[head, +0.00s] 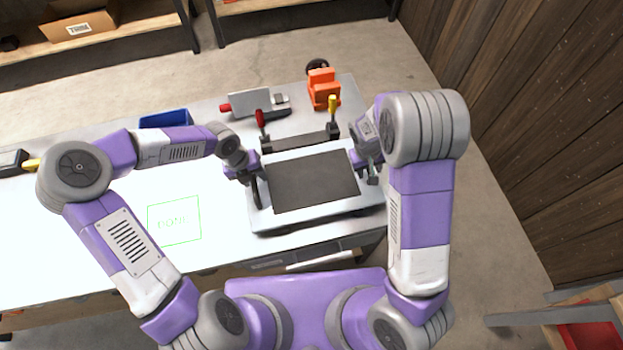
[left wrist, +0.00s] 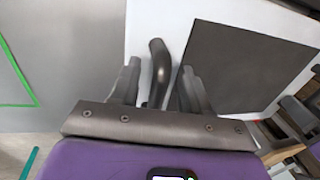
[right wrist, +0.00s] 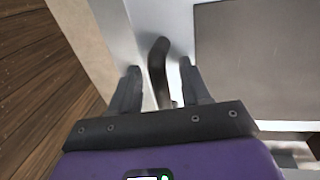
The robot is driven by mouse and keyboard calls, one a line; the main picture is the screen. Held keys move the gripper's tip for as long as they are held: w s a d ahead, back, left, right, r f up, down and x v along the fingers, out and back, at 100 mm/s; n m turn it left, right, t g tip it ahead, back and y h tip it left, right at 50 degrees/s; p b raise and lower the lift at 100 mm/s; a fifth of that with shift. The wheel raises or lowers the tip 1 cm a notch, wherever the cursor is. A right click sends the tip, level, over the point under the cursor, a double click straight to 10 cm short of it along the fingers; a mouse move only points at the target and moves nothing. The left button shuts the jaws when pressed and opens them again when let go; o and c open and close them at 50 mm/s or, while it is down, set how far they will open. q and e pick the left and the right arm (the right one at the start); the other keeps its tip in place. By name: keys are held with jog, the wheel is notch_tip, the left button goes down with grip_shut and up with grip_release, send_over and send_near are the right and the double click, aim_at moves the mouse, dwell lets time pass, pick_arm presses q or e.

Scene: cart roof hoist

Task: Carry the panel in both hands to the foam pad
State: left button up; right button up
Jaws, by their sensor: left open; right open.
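The panel (head: 254,208) is a white plate with a dark grey rectangle on top, lying on the bench in the head view. It has a dark handle at each side. My left gripper (head: 254,182) is open at the left handle; in the left wrist view the handle (left wrist: 158,62) stands between its fingers. My right gripper (head: 371,170) is open at the right handle; in the right wrist view that handle (right wrist: 157,62) lies between its fingers, with gaps showing. I cannot clearly pick out a foam pad; the dark rectangle (head: 312,180) may be part of the panel.
Behind the panel stand a dark bar with a red-handled (head: 260,120) and a yellow-handled clamp (head: 332,106), an orange device (head: 323,88) and a blue bin (head: 166,119). A wooden wall (head: 510,100) is at right.

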pick_arm(q)
grip_shut()
pick_arm(e)
grip_shut()
dwell(1.3)
